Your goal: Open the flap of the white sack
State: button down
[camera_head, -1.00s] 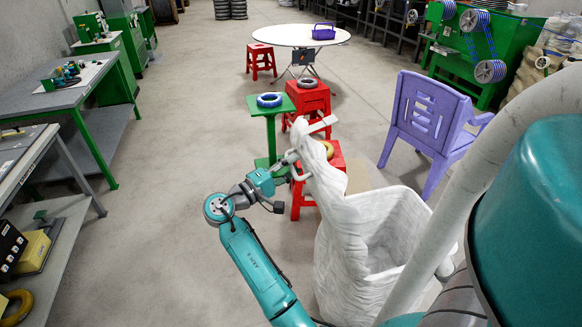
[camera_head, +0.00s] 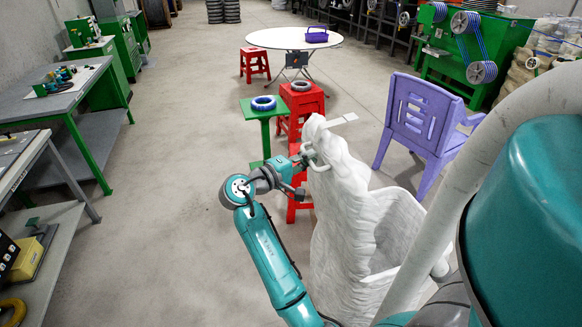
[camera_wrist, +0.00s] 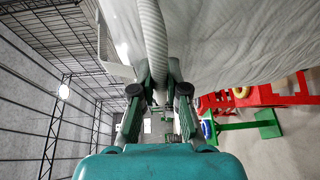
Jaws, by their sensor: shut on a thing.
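The white sack (camera_head: 345,240) stands in front of me in the head view, its top open at the right side. Its flap (camera_head: 335,158) rises as a tall peak on the left. My gripper (camera_head: 313,160) is shut on the flap's edge at the left of that peak. In the wrist view, my gripper (camera_wrist: 160,92) has its fingers on either side of a ribbed white roll of the sack's flap (camera_wrist: 152,40). The sack's cloth (camera_wrist: 230,40) fills the upper right there. The fingertips are partly hidden by the cloth.
A purple chair (camera_head: 425,125) stands right of the sack. A green stand (camera_head: 263,112) and red stools (camera_head: 300,105) are behind it. A round white table (camera_head: 270,40) is farther back. Grey benches (camera_head: 60,95) line the left; the floor between is clear.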

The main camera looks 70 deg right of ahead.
jog(key=shift+s+d+r, duration=0.2)
jog(key=shift+s+d, duration=0.45)
jog(key=shift+s, duration=0.15)
jog(key=c, duration=1.2)
grip_release()
jog(key=shift+r+v, duration=0.15)
jog(key=shift+v, duration=2.85)
jog(key=shift+r+v, duration=0.15)
jog(key=shift+v, duration=2.85)
